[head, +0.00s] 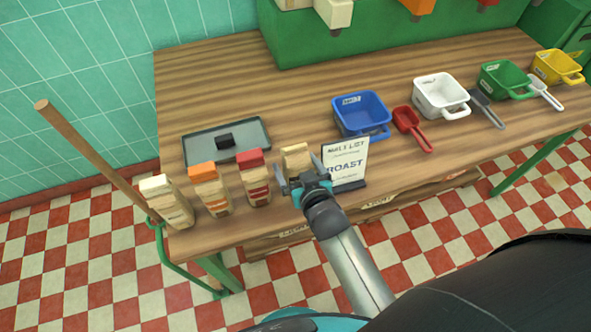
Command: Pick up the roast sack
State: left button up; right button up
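Several paper sacks stand along the table's near left edge: a white-topped sack (167,203), an orange-topped sack (211,191), a red-topped sack (255,179) and a plain tan-topped sack (296,156). Their labels are too small to read, so I cannot tell which is the roast sack. A standing card (345,162) reads "MALT LIST" and "ROAST". My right gripper (299,170) is at the tan-topped sack, its fingers spread on either side of the sack's upper part. The gripper hides the lower part of that sack. My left gripper is not in view.
A grey tray (199,155) with a black block (225,141) lies behind the sacks. Blue (361,106), white (436,91), green (505,72) and yellow (556,62) tubs with scoops stand to the right. A wooden pole (95,160) leans at the table's left end.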

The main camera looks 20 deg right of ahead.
jog(key=shift+w+f, duration=0.1)
jog(key=shift+w, duration=0.15)
jog(key=c, duration=1.5)
grip_shut()
